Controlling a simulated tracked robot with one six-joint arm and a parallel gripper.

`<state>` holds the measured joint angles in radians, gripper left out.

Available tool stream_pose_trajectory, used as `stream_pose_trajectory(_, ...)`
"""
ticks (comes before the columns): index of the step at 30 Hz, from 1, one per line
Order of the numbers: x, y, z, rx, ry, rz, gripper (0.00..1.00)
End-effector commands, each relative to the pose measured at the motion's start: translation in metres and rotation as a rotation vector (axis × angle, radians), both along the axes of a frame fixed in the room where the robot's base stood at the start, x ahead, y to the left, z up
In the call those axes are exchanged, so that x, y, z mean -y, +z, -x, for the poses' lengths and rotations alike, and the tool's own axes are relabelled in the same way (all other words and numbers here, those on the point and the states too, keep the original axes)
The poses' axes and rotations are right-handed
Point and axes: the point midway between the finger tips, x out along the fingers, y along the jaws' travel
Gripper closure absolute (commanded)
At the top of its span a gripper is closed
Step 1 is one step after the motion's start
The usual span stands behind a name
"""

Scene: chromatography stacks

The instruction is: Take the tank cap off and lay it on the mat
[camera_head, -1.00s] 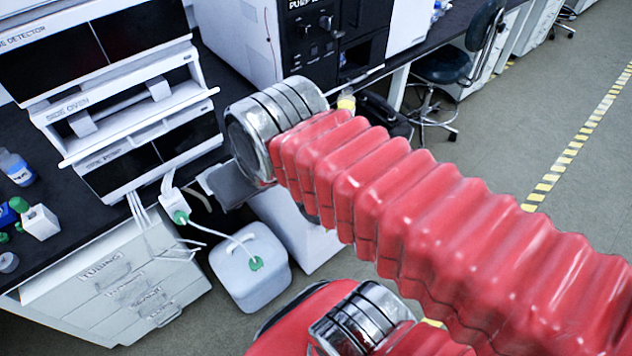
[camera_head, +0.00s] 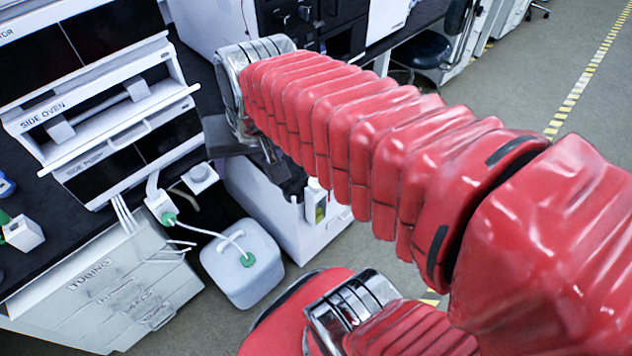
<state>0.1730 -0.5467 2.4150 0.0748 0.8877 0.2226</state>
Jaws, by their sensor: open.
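A white tank (camera_head: 222,277) stands on the floor by the bench end, with a moulded handle on top. Its green tank cap (camera_head: 248,259) sits on the top face, and a white tube runs from it to a small white container (camera_head: 157,204) with another green cap (camera_head: 169,218) at the bench edge. My red ribbed arm crosses above and to the right of the tank. I cannot make out a mat for certain.
Stacked white instrument modules (camera_head: 110,110) fill the left bench. White tubes hang in front of the drawer unit (camera_head: 110,295). Open floor lies far right.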

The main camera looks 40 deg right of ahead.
Motion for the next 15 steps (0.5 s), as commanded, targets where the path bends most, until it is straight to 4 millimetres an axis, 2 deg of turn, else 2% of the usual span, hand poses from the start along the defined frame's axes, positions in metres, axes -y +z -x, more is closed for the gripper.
stream_pose_trajectory(6, 0.04, -0.021, -0.026, -0.072, -0.318, -0.131, 0.39)
stream_pose_trajectory(15, 0.103, -0.059, -0.05, -0.157, -0.763, -0.306, 0.39)
